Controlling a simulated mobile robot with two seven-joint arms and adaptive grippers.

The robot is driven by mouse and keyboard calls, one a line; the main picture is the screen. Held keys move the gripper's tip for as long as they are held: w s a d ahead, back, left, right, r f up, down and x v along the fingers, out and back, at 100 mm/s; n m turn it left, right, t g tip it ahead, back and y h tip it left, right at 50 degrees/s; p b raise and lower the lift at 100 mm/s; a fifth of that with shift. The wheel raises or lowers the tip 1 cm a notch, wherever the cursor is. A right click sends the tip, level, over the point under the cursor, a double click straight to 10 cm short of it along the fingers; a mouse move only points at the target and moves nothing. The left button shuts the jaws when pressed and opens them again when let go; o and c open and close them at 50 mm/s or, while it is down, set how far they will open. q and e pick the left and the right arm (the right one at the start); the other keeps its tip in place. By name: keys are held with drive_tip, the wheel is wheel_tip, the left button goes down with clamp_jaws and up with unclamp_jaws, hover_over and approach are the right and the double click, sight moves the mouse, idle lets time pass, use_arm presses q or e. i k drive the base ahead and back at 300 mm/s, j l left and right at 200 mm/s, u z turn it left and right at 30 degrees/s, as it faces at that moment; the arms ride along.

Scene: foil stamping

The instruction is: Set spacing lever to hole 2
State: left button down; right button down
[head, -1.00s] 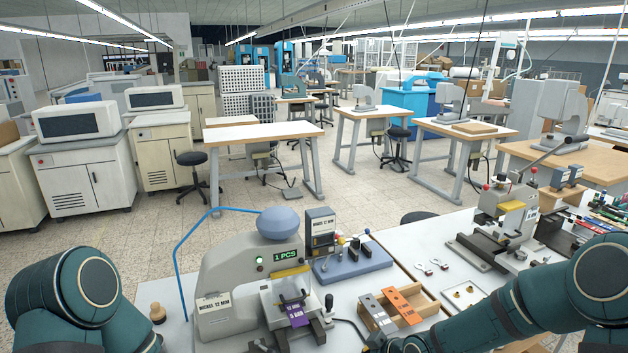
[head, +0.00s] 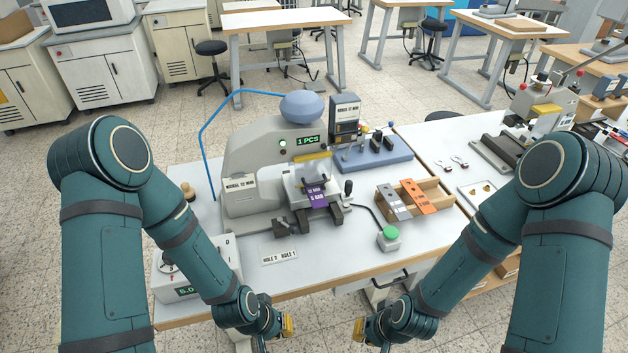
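The grey stamping machine (head: 258,165) stands on the white table with a "1 PCS" display. A white label reading "HOLE 2 HOLE 1" (head: 279,257) lies at the table front. A small dark part (head: 279,228) sits behind it at the machine's foot; I cannot tell if it is the spacing lever. A dark upright handle (head: 348,188) is at the machine's right side. A purple tag (head: 316,196) lies in the machine's bed. My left gripper (head: 286,326) and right gripper (head: 360,329) hang low before the table's front edge, apart from everything; their finger opening is unclear.
A white control box (head: 197,268) stands at the table's left front, partly behind my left arm. A green button (head: 390,233) and a wooden tray (head: 437,194) with grey and orange tags are to the right.

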sight(293, 230)
drive_tip(key=i+l, duration=0.1)
drive_tip(key=l, duration=0.4)
drive_tip(key=i+l, duration=0.1)
drive_tip(key=l, duration=0.45)
drive_tip(key=u, duration=1.7)
